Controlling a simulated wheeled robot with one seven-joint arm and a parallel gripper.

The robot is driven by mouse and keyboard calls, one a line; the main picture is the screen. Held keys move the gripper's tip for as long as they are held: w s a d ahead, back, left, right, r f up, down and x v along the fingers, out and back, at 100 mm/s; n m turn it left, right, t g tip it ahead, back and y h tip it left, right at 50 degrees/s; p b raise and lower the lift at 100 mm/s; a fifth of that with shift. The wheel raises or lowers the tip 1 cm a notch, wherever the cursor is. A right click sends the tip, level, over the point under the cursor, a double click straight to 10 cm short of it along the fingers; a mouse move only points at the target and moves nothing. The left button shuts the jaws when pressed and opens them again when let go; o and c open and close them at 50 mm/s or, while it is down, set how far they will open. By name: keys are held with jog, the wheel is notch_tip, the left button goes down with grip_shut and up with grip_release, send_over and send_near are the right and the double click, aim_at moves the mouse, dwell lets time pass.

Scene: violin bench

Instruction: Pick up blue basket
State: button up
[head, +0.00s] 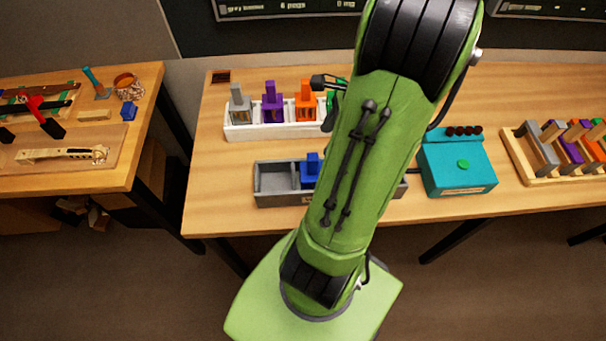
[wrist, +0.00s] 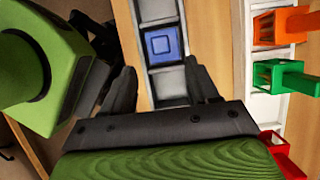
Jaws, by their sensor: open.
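The blue basket (head: 311,172) sits in a compartment of the grey tray (head: 272,200) on the middle bench. An empty compartment lies to its left; my arm hides the tray's right part. The wrist view shows the blue basket (wrist: 163,44) from above as a blue square, with grey tray cells on either side of it. My gripper (wrist: 163,80) is open, its two dark fingers apart. The basket shows beyond the fingertips, roughly in line with the gap. Nothing is between the fingers. My arm hides most of my gripper in the head view.
Behind the grey tray, a white rack (head: 240,133) holds grey, purple, orange and green baskets; the wrist view also shows a red one (wrist: 278,143). A teal box (head: 457,165) and a wooden rack (head: 520,160) stand to the right. Bench left of the tray is clear.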

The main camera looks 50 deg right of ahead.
aim_at(314, 156)
jog(key=b+x, duration=0.1)
jog(key=x, duration=0.5)
jog(key=shift+w+f, duration=0.15)
jog(key=shift+w, duration=0.05)
jog(key=b+x, duration=0.2)
jog(key=x, duration=0.3)
jog(key=shift+f, duration=0.2)
jog(key=shift+r, duration=0.1)
grip_shut()
